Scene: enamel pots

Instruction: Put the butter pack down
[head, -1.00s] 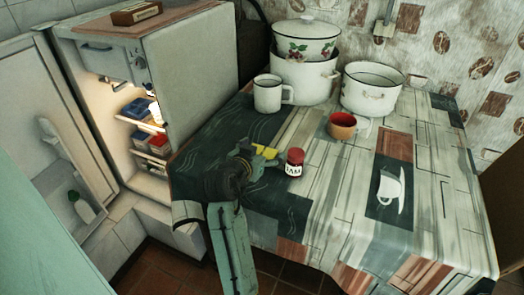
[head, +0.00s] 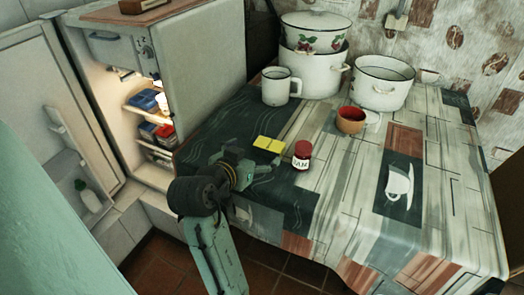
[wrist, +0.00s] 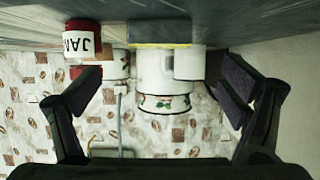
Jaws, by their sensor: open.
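The yellow butter pack (head: 268,145) lies on the tablecloth, just left of and a little behind the jam jar (head: 302,155). My gripper (head: 240,166) is open and empty, low over the table in front and to the left of the pack, apart from it. In the upside-down wrist view, the butter pack (wrist: 160,32) sits on the table surface beyond the spread fingers, its near side in shade. The jam jar (wrist: 82,43) stands to its left in that view.
A white mug (head: 276,90), stacked enamel pots (head: 310,70), an open pot (head: 382,85) and a red-inside cup (head: 350,121) stand behind. The open fridge (head: 150,95) is at the left. The table's front right is clear.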

